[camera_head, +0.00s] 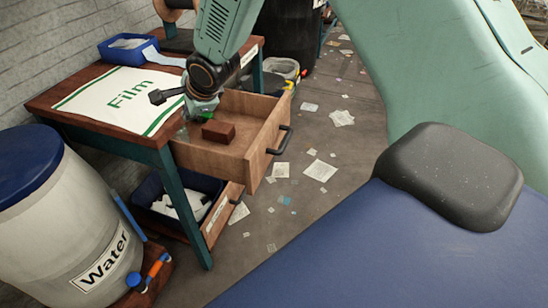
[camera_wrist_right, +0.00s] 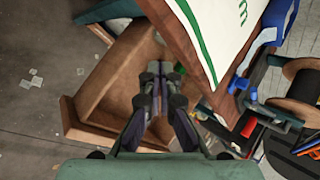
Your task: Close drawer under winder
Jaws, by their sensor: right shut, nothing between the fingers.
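An open wooden drawer (camera_head: 262,150) sticks out from under the table (camera_head: 160,160). It has a dark handle (camera_head: 281,140) on its front. A red-brown block (camera_head: 218,131) lies inside it, with a small green thing (camera_head: 209,117) near the gripper. My right gripper (camera_head: 198,110) is over the drawer's inner end, by the table edge; whether it touches the drawer is unclear. In the right wrist view its fingers (camera_wrist_right: 153,72) are together and empty above the drawer (camera_wrist_right: 105,85). A spool (camera_head: 178,4) stands at the back of the table, likely part of the winder. My left gripper is out of view.
A lower drawer (camera_head: 216,212) with a label is also partly out. A blue bin (camera_head: 172,194) is under the table. A Water barrel (camera_head: 70,235) stands at left. A Film sheet (camera_head: 105,92) and blue tray (camera_head: 118,48) are on the table. Papers lie on the floor.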

